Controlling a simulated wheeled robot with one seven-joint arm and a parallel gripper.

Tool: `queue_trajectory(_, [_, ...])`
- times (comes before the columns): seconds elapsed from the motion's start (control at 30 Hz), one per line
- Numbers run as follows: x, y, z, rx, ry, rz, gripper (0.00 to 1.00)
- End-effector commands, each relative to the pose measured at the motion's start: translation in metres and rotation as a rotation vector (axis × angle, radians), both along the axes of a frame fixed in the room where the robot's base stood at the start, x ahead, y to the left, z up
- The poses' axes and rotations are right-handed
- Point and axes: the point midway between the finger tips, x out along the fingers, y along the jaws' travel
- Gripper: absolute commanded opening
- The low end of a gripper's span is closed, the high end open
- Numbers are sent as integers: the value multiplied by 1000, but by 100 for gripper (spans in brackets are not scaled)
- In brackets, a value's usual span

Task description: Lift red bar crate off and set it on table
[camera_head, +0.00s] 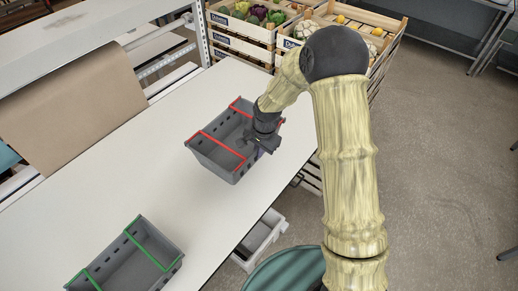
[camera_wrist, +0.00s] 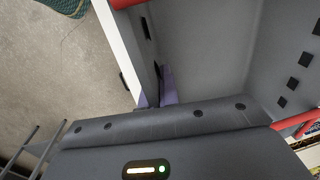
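The red bar crate (camera_head: 213,157) is a grey, open-topped, empty crate with two red bars across its top. It appears over the white table (camera_head: 150,140), near its right edge; I cannot tell whether its base touches the table. My gripper (camera_head: 262,147) is at the crate's right wall. In the wrist view, the purple fingertips (camera_wrist: 160,92) lie close on both sides of the crate's grey wall (camera_wrist: 147,50), and the gripper looks shut on it. The fingertips are partly hidden by the gripper body.
A grey crate with green bars (camera_head: 133,262) stands on the table at the lower left. Wooden produce crates (camera_head: 240,27) stand behind the table. A white bin (camera_head: 262,240) and a green round object (camera_head: 288,272) are below the right edge. The table between the two grey crates is clear.

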Motion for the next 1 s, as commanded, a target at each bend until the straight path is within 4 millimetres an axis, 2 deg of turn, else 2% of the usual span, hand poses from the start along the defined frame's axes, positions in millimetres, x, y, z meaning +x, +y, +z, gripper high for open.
queue_trajectory(1.0, [0, 0, -81, 0, -2, 1, 0])
